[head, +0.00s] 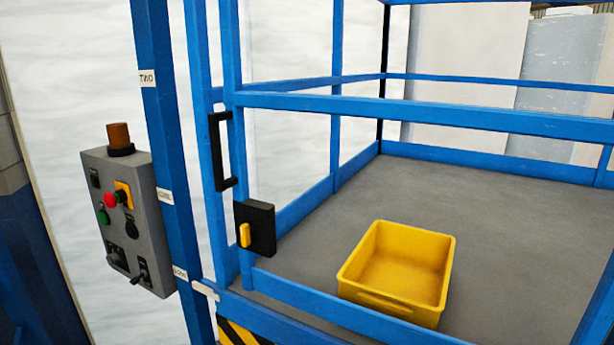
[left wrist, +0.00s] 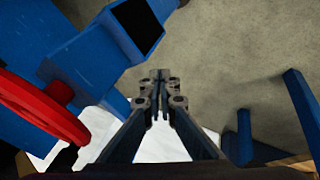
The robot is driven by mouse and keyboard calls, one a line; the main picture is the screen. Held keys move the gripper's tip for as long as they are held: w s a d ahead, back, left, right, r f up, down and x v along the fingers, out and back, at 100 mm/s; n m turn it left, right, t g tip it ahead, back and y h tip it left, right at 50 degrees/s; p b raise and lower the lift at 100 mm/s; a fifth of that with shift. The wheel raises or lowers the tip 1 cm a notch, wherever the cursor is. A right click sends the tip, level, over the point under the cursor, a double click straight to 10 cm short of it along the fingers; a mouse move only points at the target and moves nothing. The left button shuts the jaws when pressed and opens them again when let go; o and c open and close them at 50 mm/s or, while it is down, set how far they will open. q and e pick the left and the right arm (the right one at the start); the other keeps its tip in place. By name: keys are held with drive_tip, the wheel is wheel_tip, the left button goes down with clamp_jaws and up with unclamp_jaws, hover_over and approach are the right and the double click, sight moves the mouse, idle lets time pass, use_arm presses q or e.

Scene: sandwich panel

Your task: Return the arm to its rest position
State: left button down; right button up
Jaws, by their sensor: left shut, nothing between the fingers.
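My left gripper (left wrist: 159,90) shows in the left wrist view, with its fingers together and nothing between them. It is not in the head view. My right gripper is in neither view. Around the left gripper are a large blue structure (left wrist: 95,50) at the upper left and a red wheel-like part (left wrist: 40,110) at the left edge. None of these visibly touches the fingers.
In the head view, a blue railed platform (head: 430,115) holds an empty yellow crate (head: 400,262). A grey control box (head: 128,220) with buttons hangs on a blue post (head: 165,120). A black latch (head: 262,228) with a yellow knob sits on the railing. Blue posts (left wrist: 300,105) stand at right in the wrist view.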

use_arm(q)
drive_tip(key=s+d+f+m+g, duration=0.1)
drive_tip(key=s+f, duration=0.4)
drive_tip(key=s, duration=0.7)
drive_tip(key=s+d+f+m+g+y, duration=0.1)
drive_tip(key=s+d+f+m+g, duration=0.1)
drive_tip(key=s, duration=0.9)
drive_tip(key=s+d+f+m+g, duration=0.1)
drive_tip(key=s+d+f+m, duration=0.3)
drive_tip(key=s, duration=0.8)
wheel_tip(320, 180, down, 4)
drive_tip(key=shift+s+r+m, duration=0.15)
drive_tip(key=shift+s+m, duration=0.15)
drive_tip(key=shift+m, duration=0.8)
drive_tip(key=c, duration=2.7)
unclamp_jaws()
